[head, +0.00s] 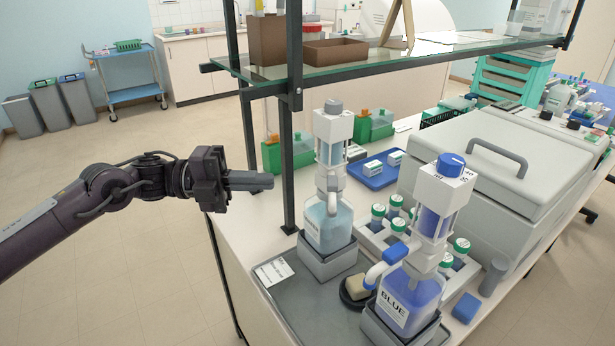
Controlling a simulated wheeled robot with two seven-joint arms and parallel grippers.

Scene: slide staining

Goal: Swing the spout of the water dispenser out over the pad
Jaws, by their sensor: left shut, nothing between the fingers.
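The water dispenser (328,222) is a bottle of pale blue liquid with a white measuring head and grey cap, standing upright on a grey block. I cannot clearly make out its spout. A beige block (357,287), perhaps the pad, sits in a round black dish (347,299) at the dispenser's front right. My left gripper (268,182) is shut and empty, left of the dispenser and apart from it, with its fingers pointing right. My right gripper is not in view.
A dark post (287,170) of the glass shelf rises between my gripper and the dispenser. Green-capped bottles (377,214) stand behind. The grey tray (290,302) has bare room at front left.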

